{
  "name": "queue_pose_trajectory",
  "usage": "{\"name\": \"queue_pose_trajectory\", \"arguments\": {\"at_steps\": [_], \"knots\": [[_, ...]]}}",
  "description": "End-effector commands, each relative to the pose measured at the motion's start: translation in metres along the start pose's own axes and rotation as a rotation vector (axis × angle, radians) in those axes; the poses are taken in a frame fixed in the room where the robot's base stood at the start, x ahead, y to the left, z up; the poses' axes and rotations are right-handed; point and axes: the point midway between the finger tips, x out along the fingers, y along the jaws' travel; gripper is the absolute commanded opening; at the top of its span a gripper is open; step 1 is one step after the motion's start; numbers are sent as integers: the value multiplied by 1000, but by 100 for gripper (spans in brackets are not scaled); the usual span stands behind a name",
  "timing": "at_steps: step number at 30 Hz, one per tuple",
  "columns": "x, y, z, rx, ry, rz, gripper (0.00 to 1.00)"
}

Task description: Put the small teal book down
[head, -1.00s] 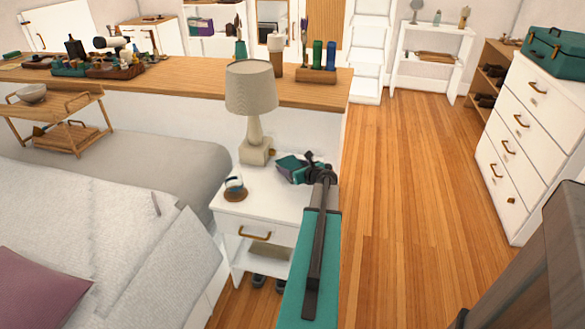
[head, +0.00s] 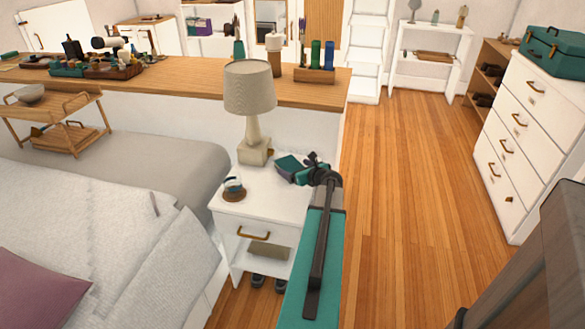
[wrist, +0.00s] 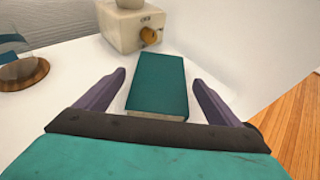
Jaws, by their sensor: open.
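The small teal book (wrist: 157,84) lies flat on the white nightstand (wrist: 75,100) in the wrist view, between the two purple fingers of my gripper (wrist: 160,95). The fingers are open, with a gap on each side of the book. In the head view the book (head: 288,166) shows on the nightstand top (head: 268,200), just left of my gripper (head: 313,172), which hides part of it.
A lamp (head: 252,95) stands behind the book, its base close by in the wrist view (wrist: 137,25). A round brown coaster (head: 234,196) with a small object on it sits at the left. The wooden floor (head: 400,210) to the right is clear.

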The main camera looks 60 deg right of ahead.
Motion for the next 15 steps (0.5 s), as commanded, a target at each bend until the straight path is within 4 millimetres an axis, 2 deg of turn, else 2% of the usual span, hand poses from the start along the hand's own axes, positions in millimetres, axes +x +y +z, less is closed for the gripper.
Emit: {"name": "queue_pose_trajectory", "arguments": {"at_steps": [1, 15], "knots": [[-9, 1, 0, 0, 0, -1, 87], [-65, 1, 0, 0, -1, -1, 87]]}}
